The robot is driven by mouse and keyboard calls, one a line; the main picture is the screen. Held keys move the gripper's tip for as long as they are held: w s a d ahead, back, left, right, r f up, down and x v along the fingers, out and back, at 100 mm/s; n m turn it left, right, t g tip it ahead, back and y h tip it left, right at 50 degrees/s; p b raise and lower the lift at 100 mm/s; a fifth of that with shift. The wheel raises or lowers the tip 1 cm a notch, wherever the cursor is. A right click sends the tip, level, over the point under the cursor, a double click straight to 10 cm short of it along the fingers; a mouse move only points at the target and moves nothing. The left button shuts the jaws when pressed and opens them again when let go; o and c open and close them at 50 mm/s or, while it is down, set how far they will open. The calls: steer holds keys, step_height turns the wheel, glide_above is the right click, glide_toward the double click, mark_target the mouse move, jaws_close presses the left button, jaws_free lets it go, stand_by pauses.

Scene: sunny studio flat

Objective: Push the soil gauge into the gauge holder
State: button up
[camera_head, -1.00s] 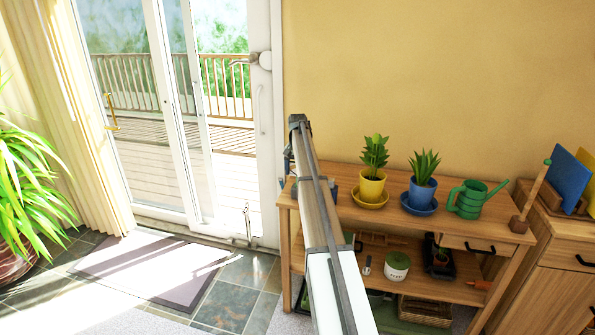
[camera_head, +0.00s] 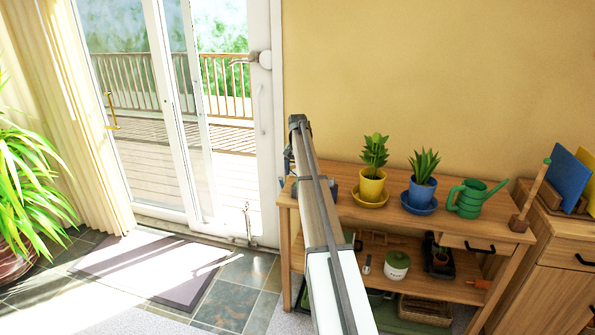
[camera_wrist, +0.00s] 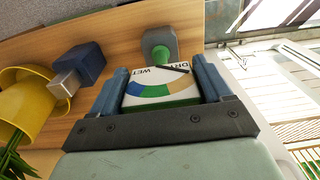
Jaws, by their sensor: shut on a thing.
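In the wrist view, my gripper (camera_wrist: 162,84) is shut on the soil gauge (camera_wrist: 160,92), with one finger on each side. Its dial has a white face, coloured bands and the words WET and DRY. Just beyond the gauge is a grey block, which looks like the gauge holder (camera_wrist: 168,37), on the wooden bench top. A short green round part (camera_wrist: 160,53) shows between the dial and the block. I cannot tell how deep the gauge sits in it. In the head view, my arm hides the gauge and holder.
A blue block with a metal end (camera_wrist: 84,64) and a yellow pot (camera_wrist: 32,98) stand left in the wrist view. On the bench (camera_head: 460,228) are a blue pot (camera_head: 421,194) and a green watering can (camera_head: 468,200). A glass door (camera_head: 180,110) is at left.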

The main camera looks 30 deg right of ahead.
steer(key=shift+s+f, duration=0.1)
steer(key=shift+f, duration=0.15)
steer(key=o, duration=1)
steer(key=shift+c, duration=0.2)
steer(key=shift+r, duration=0.15)
steer(key=shift+r, duration=3.45)
